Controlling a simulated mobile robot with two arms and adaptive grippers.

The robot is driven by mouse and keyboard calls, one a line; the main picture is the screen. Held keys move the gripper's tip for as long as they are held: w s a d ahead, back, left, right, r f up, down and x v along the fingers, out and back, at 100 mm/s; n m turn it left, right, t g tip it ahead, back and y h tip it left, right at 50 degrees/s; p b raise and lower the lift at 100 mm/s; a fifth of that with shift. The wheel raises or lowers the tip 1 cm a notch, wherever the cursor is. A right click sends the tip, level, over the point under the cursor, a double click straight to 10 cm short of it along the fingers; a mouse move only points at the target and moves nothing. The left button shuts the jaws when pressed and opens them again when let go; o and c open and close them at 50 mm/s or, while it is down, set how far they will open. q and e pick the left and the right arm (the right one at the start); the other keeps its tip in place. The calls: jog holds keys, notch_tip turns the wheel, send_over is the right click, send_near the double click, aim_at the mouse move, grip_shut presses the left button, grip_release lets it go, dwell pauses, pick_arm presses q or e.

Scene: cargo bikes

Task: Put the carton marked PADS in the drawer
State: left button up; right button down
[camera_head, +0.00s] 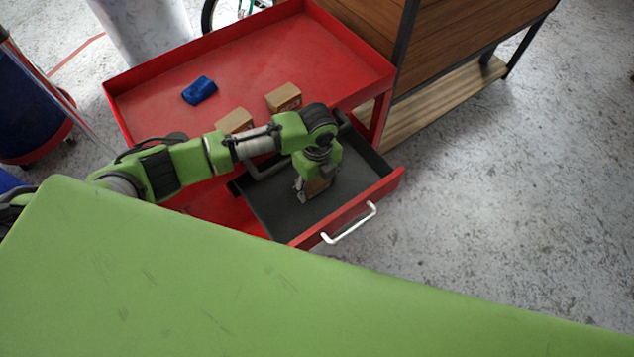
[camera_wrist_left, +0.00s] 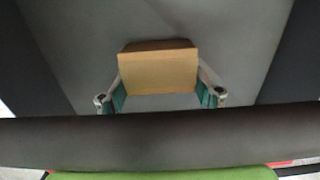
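A red cart has its drawer (camera_head: 265,205) pulled out; the drawer is dark grey inside with a red front and a white handle. My left gripper (camera_head: 308,190) points down inside the drawer area. It is shut on a brown carton (camera_head: 320,184), which also shows between the finger pads in the left wrist view (camera_wrist_left: 158,70). The pads meet both sides of the carton. The grey drawer floor is around it; I cannot tell whether the carton touches it. No marking on this carton is readable, so PADS cannot be confirmed. My right gripper is not in view.
Two more brown cartons, one at the right (camera_head: 284,98) and one partly behind my arm (camera_head: 235,121), stand on the red cart top (camera_head: 250,65). A blue item (camera_head: 199,90) lies there too. A wooden shelf unit (camera_head: 450,45) adjoins the cart. Floor at right is clear.

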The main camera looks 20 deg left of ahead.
aim_at(317, 184)
pick_arm(q)
jog(key=o, duration=0.3)
jog(key=shift+r, duration=0.1)
notch_tip(317, 184, up, 12)
jog(key=shift+r, duration=0.1)
dwell(0.4)
dwell(1.1)
